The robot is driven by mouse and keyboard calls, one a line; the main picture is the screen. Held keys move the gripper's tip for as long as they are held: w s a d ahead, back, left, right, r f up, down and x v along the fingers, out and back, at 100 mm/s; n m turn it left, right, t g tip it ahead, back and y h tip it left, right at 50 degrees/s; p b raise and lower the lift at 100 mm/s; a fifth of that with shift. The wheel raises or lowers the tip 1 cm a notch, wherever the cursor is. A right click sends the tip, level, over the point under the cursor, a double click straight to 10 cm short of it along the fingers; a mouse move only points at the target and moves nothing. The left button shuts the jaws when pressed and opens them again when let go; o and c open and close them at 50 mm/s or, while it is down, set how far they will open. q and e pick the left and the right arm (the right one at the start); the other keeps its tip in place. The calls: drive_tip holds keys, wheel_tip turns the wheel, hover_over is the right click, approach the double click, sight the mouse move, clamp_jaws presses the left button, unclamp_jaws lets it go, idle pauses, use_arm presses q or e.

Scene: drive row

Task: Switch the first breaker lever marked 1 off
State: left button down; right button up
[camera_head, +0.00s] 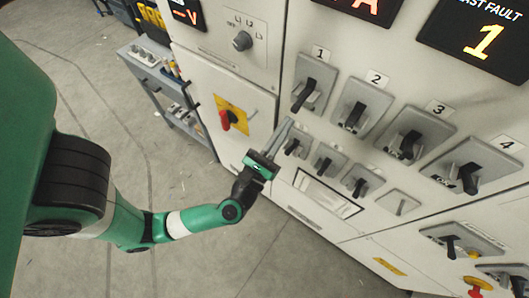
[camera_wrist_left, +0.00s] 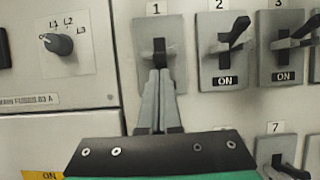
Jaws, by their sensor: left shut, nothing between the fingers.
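The breaker lever marked 1 (camera_head: 305,92) is a black handle on a grey plate, under a "1" label, at the left end of the upper row. It slants down and left in the head view. In the left wrist view the lever (camera_wrist_left: 158,47) shows just above my fingertips. My left gripper (camera_head: 289,121) is shut and empty, with its tips just below the lever's lower end. In the left wrist view the gripper (camera_wrist_left: 160,73) covers the lower part of plate 1, so any marking there is hidden. I cannot tell whether the tips touch the lever.
Lever 2 (camera_wrist_left: 234,34) and lever 3 (camera_wrist_left: 291,37) stand to the right, with "ON" showing below each. Lever 4 (camera_head: 466,178) is farther along. A smaller row of levers lies below. A red switch (camera_head: 227,119) and a rotary knob (camera_head: 242,41) are to the left.

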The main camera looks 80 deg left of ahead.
use_arm(q)
drive_tip(key=b+v, duration=0.1)
drive_tip(key=v, duration=0.9)
drive_tip(key=shift+f+b, duration=0.2)
drive_tip(key=shift+b, duration=0.2)
use_arm(e)
wheel_tip(320, 180, down, 3)
drive_tip(key=shift+f, duration=0.1)
use_arm(q)
drive_tip(key=shift+w, duration=0.1)
